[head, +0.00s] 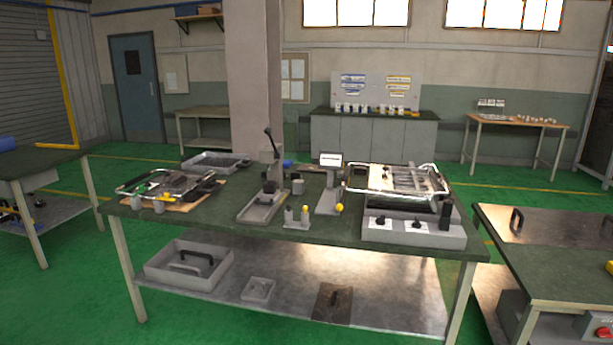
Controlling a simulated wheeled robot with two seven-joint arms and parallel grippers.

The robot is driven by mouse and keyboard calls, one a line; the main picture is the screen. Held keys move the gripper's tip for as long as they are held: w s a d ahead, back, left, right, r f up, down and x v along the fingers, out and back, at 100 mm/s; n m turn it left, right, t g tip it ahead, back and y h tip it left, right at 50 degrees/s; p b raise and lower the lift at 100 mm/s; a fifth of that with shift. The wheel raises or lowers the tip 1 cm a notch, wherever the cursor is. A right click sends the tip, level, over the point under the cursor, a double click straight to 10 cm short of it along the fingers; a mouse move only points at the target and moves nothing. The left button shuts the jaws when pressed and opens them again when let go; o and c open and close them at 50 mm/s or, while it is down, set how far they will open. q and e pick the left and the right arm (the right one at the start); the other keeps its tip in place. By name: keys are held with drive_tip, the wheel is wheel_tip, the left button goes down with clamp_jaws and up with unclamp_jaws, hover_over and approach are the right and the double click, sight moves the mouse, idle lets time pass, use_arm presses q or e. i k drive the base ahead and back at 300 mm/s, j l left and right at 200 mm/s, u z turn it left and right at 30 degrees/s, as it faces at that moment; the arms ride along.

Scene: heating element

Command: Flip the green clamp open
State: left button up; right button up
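No clearly green clamp can be made out from this distance. A grey upright fixture with a raised black lever (269,142) stands near the middle of the green-topped workbench (345,230). It may be a clamp, but I cannot tell. A metal frame with yellow and black parts (170,186) lies on a brown board at the bench's left. A shiny metal frame with handles (395,179) rests over a grey control unit (413,229) at the right. Neither of my grippers is in view.
A shelf under the bench holds a grey bin (190,265) and a dark plate (332,301). Another table (555,258) stands close at the right, and one (40,160) at the left. Green floor (75,300) is open in front of the bench.

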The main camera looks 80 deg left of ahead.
sight(140, 188)
drive_tip(key=u, duration=3.8)
drive_tip(key=i+j+z, duration=0.35)
drive_tip(key=i+j, duration=2.8)
drive_tip(key=i, duration=0.05)
